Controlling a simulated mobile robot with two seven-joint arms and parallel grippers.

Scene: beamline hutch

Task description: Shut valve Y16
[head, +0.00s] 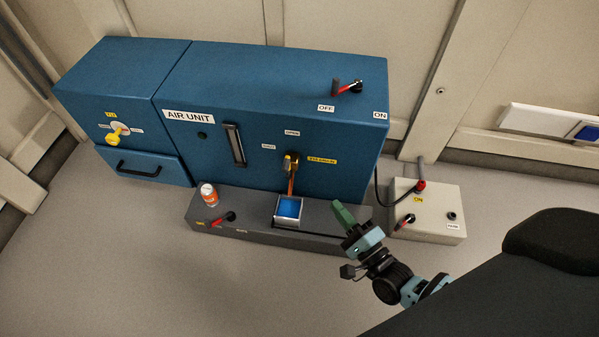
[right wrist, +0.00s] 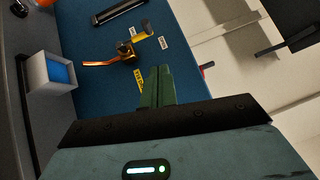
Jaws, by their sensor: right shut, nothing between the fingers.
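A brass valve with a yellow lever (head: 290,162) is on the front of the blue air unit (head: 250,100), above a copper pipe. Beside it is a yellow label (head: 322,160), too small to read surely. Two small white labels sit above and upper left of the valve. In the right wrist view the valve (right wrist: 125,50) and its lever (right wrist: 141,37) are beyond my fingertips; the lever's exact setting is hard to tell. My right gripper (head: 341,212) has green fingers, shut and empty, right of and below the valve, apart from it. My left gripper is out of view.
A grey plinth (head: 260,235) in front carries an orange-and-white container (head: 209,194), a blue-topped box (head: 289,208) and a red-handled lever (head: 224,218). A pale switch box (head: 430,210) stands right of my gripper. A yellow knob (head: 116,135) is at left.

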